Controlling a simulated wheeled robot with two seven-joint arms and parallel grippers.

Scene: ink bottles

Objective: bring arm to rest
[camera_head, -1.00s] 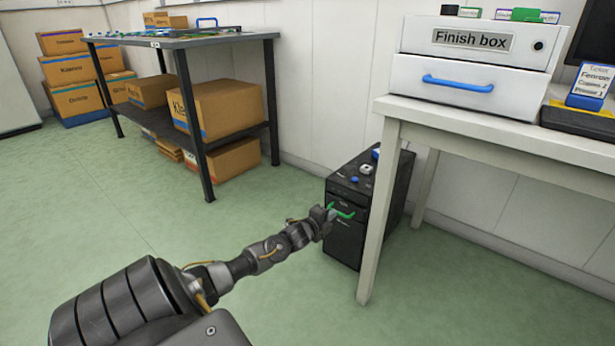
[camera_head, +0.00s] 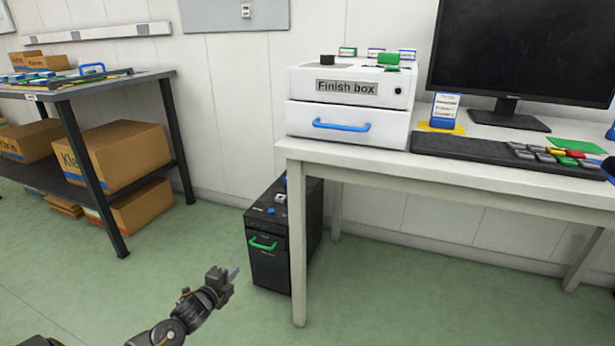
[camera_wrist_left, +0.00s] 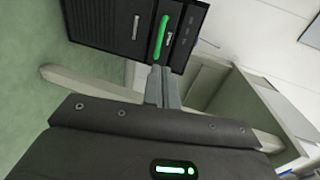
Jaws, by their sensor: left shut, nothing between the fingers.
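My left gripper (camera_head: 228,275) is shut and empty in the head view, at the lower middle, in front of and left of the black drawer unit. In the left wrist view its closed fingers (camera_wrist_left: 163,85) point at the black drawer unit (camera_wrist_left: 100,22) and its green handle (camera_wrist_left: 161,38). In the head view the black drawer unit (camera_head: 270,262) stands on the floor beside the white table's leg, its green handle (camera_head: 263,244) on the front. The gripper looks apart from the handle. My right gripper is in neither view.
The white table (camera_head: 440,165) carries the Finish box (camera_head: 346,104) with a blue handle, a monitor (camera_head: 520,50) and a keyboard (camera_head: 470,152). A dark workbench (camera_head: 100,82) with cardboard boxes (camera_head: 125,155) stands at the left. The green floor (camera_head: 180,260) between is clear.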

